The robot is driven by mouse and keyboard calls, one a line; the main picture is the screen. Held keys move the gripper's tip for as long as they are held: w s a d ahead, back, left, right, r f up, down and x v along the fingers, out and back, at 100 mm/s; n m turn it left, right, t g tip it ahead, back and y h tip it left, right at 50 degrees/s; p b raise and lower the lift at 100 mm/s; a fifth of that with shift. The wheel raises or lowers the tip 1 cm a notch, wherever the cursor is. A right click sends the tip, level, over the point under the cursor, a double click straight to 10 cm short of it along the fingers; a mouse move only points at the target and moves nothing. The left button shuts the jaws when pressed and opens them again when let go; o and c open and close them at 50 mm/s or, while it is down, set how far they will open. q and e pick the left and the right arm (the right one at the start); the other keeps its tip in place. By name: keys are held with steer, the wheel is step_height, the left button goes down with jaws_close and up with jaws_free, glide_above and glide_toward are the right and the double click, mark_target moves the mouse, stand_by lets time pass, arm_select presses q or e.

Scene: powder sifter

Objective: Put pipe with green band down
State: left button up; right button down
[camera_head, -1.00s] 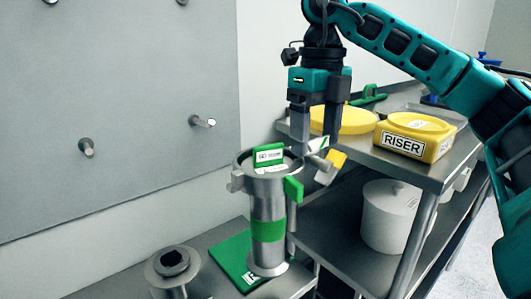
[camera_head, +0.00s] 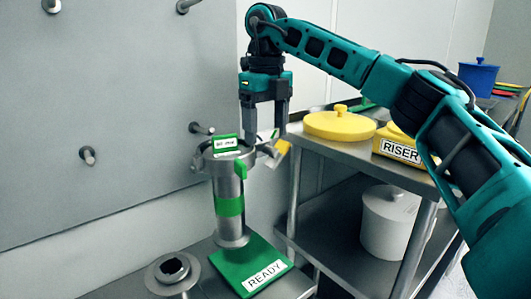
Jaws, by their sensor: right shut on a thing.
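The metal pipe with a green band (camera_head: 230,207) is upright at the middle left, with a wide rim and clamp at its top and a small green tag there. My right gripper (camera_head: 263,138) points down at the right side of the rim and is shut on the pipe there; the exact contact is partly hidden. The pipe's foot is at the back left of a green mat marked READY (camera_head: 264,274). I cannot tell whether it touches the surface. My left gripper is not in view.
A metal flanged piece (camera_head: 172,272) stands left of the mat. Pegs, one of them here (camera_head: 88,155), stick out from the grey wall panel. A shelf at right holds a yellow lid (camera_head: 340,124) and a yellow RISER box (camera_head: 396,147); a white pot (camera_head: 388,222) is below.

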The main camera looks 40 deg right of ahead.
mark_target(265, 155)
steer(key=shift+f, duration=2.8)
steer(key=shift+w+f, duration=0.15)
steer(key=shift+f, duration=0.35)
steer(key=shift+c, duration=0.3)
jaws_free()
step_height(265, 155, up, 12)
steer(key=shift+r, duration=0.1)
